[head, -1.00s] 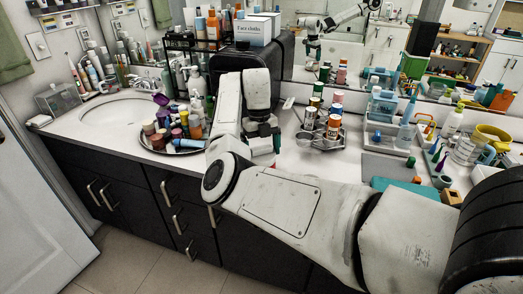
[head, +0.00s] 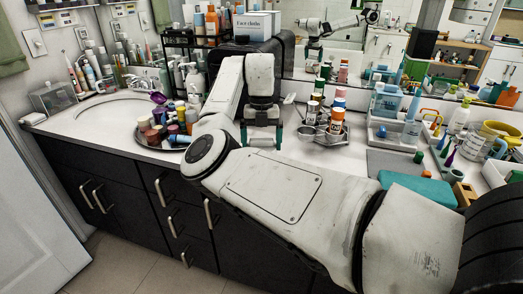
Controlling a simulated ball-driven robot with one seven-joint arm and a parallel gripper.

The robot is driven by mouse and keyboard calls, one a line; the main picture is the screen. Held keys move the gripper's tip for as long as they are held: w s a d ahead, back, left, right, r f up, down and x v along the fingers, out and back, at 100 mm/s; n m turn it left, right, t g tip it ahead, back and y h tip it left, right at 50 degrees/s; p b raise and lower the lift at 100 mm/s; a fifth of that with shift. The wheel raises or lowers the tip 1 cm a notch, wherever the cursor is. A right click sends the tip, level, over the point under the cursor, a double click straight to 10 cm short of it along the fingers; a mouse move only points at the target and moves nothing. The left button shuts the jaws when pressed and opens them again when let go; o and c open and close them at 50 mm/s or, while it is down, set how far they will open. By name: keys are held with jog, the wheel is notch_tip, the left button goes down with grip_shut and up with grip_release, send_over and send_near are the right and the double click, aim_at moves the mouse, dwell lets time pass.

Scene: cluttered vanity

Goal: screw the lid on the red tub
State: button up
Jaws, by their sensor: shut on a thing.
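My gripper (head: 262,137) points down over the middle of the counter, in front of the black case, with its dark green fingers a little apart. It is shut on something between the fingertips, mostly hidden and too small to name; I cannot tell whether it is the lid. I cannot pick out the red tub with certainty. A dark red round container (head: 152,137) stands among several others at the front left of the round tray (head: 170,146), left of my gripper. My own arm hides the counter in front of the gripper.
A wire caddy (head: 318,133) with bottles stands just right of the gripper. A black case (head: 288,62) carries a face-cloths box (head: 257,25) behind it. The sink (head: 118,108) lies left. A grey mat (head: 392,162) and teal block (head: 417,188) lie right. Clear counter shows around the caddy.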

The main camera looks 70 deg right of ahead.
jog(key=shift+f+b, duration=0.1)
jog(key=shift+b, duration=1.05)
jog(key=shift+s+a, duration=0.1)
jog(key=o, duration=0.8)
jog(key=shift+r+b, duration=0.4)
jog(key=shift+r, duration=0.25)
jog(key=r+p, duration=0.1)
jog(key=r, duration=0.1)
jog(key=r+p, duration=0.1)
jog(key=r, duration=0.2)
jog(key=d+r, duration=0.1)
jog(key=r, duration=0.2)
jog(key=shift+w+d+r+p, duration=0.1)
jog(key=shift+w+p, duration=0.2)
jog(key=shift+p, duration=0.1)
jog(key=shift+d+r+p, duration=0.15)
jog(key=shift+r+p, duration=0.6)
jog(key=shift+p, duration=0.5)
